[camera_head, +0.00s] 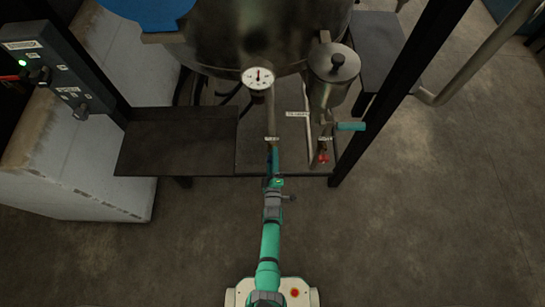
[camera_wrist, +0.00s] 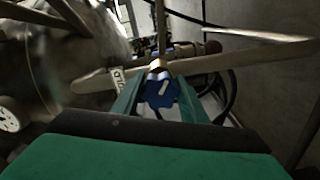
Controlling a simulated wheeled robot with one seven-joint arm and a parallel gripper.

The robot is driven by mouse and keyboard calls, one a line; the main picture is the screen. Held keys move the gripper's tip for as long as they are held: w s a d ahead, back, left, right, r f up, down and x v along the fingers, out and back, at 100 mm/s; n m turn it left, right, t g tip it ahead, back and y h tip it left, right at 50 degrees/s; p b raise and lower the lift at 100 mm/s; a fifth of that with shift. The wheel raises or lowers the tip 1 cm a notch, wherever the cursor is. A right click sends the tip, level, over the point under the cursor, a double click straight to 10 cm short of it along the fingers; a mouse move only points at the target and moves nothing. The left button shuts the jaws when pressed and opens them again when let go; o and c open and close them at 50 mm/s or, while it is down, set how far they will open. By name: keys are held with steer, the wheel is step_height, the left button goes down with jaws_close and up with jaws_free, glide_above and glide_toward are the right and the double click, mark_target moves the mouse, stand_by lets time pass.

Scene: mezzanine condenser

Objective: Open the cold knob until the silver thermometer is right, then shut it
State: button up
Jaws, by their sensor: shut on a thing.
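The blue cold knob (camera_wrist: 161,88) sits between my gripper's two green fingers in the wrist view, with a pale mark on its face. My gripper (camera_wrist: 160,100) is shut on it. In the head view my gripper (camera_head: 273,163) reaches up to the pipe and mostly hides the knob. A round white dial thermometer (camera_head: 258,78) stands above it on the vessel's front. A white dial, partly cut off, also shows at the left edge of the wrist view (camera_wrist: 12,116).
A red knob (camera_head: 322,158) hangs to the right, below a teal-handled valve (camera_head: 350,126) and a lidded metal pot (camera_head: 333,72). A dark shelf (camera_head: 175,140) lies to the left. A black post (camera_head: 385,100) rises at the right. The front floor is clear.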

steer(key=shift+n, duration=0.7)
steer(key=o, duration=1)
steer(key=shift+o, duration=0.2)
steer(key=s, duration=1.1)
